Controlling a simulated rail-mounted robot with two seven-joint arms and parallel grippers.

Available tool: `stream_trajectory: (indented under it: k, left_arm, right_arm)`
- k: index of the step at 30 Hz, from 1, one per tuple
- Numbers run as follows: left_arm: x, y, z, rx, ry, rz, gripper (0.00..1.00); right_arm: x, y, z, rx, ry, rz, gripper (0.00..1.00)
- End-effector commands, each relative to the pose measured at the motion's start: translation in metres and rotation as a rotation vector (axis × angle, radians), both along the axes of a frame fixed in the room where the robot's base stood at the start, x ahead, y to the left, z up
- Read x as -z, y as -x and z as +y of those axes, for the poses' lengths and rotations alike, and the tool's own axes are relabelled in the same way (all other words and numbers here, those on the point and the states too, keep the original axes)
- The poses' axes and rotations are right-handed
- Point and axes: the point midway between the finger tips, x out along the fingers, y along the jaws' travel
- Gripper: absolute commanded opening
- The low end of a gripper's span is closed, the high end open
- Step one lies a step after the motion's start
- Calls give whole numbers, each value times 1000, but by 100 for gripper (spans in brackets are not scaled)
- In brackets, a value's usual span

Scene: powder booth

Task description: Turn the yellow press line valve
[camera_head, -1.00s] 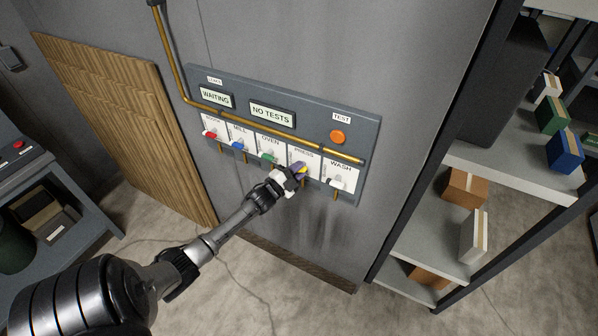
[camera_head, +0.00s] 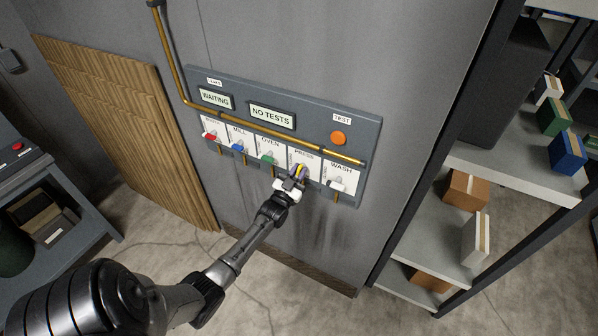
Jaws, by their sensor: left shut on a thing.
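The yellow press line valve (camera_head: 300,170) is on the wall panel (camera_head: 372,125), under the PRESS label, between the green oven valve (camera_head: 268,159) and the white wash valve (camera_head: 338,186). Its yellow handle now shows as a steep, narrow strip, partly hidden by the gripper. My left gripper (camera_head: 298,175) is at the valve, reaching up from below, and is shut on its handle. The red valve (camera_head: 210,135) and the blue mill valve (camera_head: 238,146) are further left. My right gripper is not in view.
The panel also carries a WAITING display (camera_head: 215,98), a NO TESTS display (camera_head: 272,115) and an orange test button (camera_head: 338,138). A brass pipe (camera_head: 260,128) runs across above the valves. Shelves with boxes (camera_head: 467,190) stand at the right.

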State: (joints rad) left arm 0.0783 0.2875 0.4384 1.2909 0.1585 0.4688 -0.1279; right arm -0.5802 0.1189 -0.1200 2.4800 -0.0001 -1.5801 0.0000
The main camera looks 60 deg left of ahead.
Motion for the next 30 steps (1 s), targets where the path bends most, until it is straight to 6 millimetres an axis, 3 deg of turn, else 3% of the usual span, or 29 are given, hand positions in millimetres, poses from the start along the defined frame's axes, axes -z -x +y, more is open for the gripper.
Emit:
stream_trajectory:
  k: [12,29,30]
  left_arm:
    - [2,0,0,-1,155,-85,0]
    - [2,0,0,-1,177,-97,0]
    - [2,0,0,-1,177,-97,20]
  right_arm:
    - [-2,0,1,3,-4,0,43]
    - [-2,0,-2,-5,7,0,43]
    - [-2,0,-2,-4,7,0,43]
